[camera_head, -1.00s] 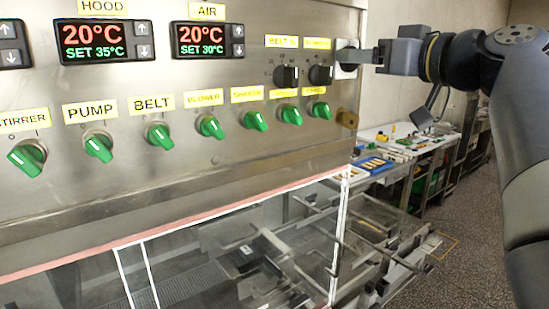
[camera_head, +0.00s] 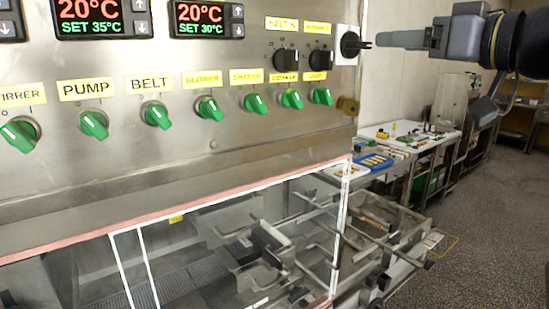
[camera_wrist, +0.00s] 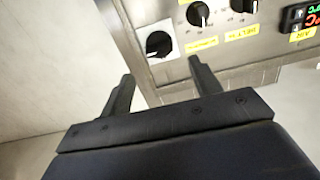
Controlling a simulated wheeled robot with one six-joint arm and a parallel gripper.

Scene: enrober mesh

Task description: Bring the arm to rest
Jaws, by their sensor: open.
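My gripper (camera_head: 388,40) is at the upper right of the head view, level with the black rotary switch (camera_head: 351,45) on its white plate at the panel's right edge. In the head view its tip appears close to the switch knob; whether they touch is hard to tell there. In the wrist view my gripper (camera_wrist: 163,85) has two dark fingers spread apart with nothing between them. The same switch (camera_wrist: 158,44) shows beyond the fingertips, with a visible space between. My arm reaches in from the right edge of the head view.
The steel control panel (camera_head: 180,140) carries several green knobs, two black dials and temperature displays. A clear guarded conveyor section (camera_head: 230,250) lies below. A table (camera_head: 405,143) with trays stands behind. Open floor (camera_head: 480,230) lies at the right.

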